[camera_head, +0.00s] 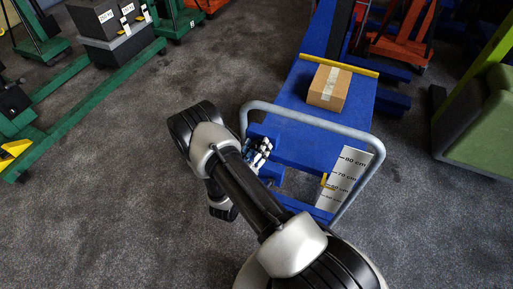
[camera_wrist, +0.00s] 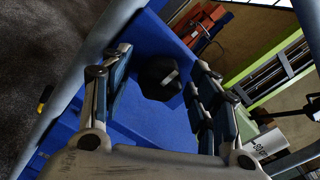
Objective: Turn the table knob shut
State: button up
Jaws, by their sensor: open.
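The table knob (camera_wrist: 158,78) is a dark, faceted knob on the blue lift table (camera_wrist: 150,120). In the wrist view it shows between the two fingers of my gripper (camera_wrist: 160,68), which is open, with a gap on both sides. I cannot tell how far the fingertips reach past it. In the head view my gripper (camera_head: 258,152) is at the left of the blue lift table (camera_head: 300,140), by the grey handle (camera_head: 310,117). The knob is hidden there.
A cardboard box (camera_head: 328,88) sits on the table, before a yellow bar (camera_head: 340,66). A height scale (camera_head: 342,178) stands inside the handle's right side. Green frames with dark weights (camera_head: 100,18) are at the left, a green machine (camera_head: 480,125) at the right. The left floor is free.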

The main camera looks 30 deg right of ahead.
jog(key=v, duration=1.2)
